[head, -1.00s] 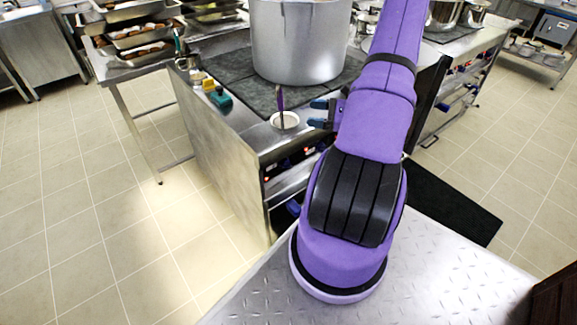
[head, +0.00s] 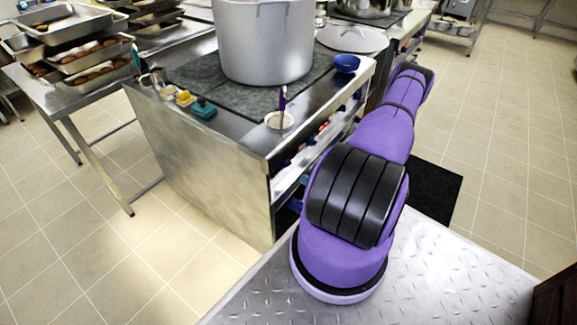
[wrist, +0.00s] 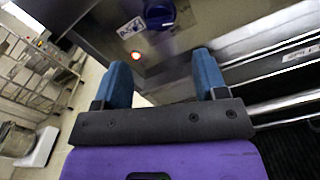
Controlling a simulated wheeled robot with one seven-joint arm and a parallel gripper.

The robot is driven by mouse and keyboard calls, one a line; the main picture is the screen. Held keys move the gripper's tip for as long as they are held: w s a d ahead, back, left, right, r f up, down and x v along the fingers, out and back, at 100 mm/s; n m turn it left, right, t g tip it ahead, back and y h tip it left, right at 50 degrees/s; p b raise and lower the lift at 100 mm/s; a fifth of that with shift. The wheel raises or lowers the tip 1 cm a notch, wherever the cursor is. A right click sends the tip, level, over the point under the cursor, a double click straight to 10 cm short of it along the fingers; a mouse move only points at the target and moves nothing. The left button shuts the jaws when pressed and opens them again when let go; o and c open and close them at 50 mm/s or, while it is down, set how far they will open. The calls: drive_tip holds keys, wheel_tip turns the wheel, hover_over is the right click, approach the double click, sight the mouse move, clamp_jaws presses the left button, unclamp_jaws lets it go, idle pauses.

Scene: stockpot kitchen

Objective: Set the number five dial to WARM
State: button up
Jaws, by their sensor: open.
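In the wrist view my gripper (wrist: 162,66) is open, its two blue fingertips apart with nothing between them. Beyond the fingertips is a steel panel with a round blue dial (wrist: 160,15) near the top edge. A small label (wrist: 131,27) sits beside the dial, too blurred to read, so I cannot tell the dial's number or setting. A small red-orange light (wrist: 136,55) shows below the label. In the head view my gripper is hidden beyond my purple arm. The range's front panel (head: 322,130) shows only edge-on, partly behind the arm.
A large stockpot (head: 263,40) stands on the range top. A white cup (head: 279,120) with a purple-handled utensil and a blue bowl (head: 347,63) sit near its front edge. Stacked trays (head: 95,55) are at the left. Floor (head: 510,130) is clear on the right.

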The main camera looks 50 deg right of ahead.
sight(290, 165)
drive_tip(key=w, duration=1)
drive_tip(key=shift+w+a, duration=0.2)
drive_tip(key=shift+a, duration=0.15)
drive_tip(key=c, duration=0.9)
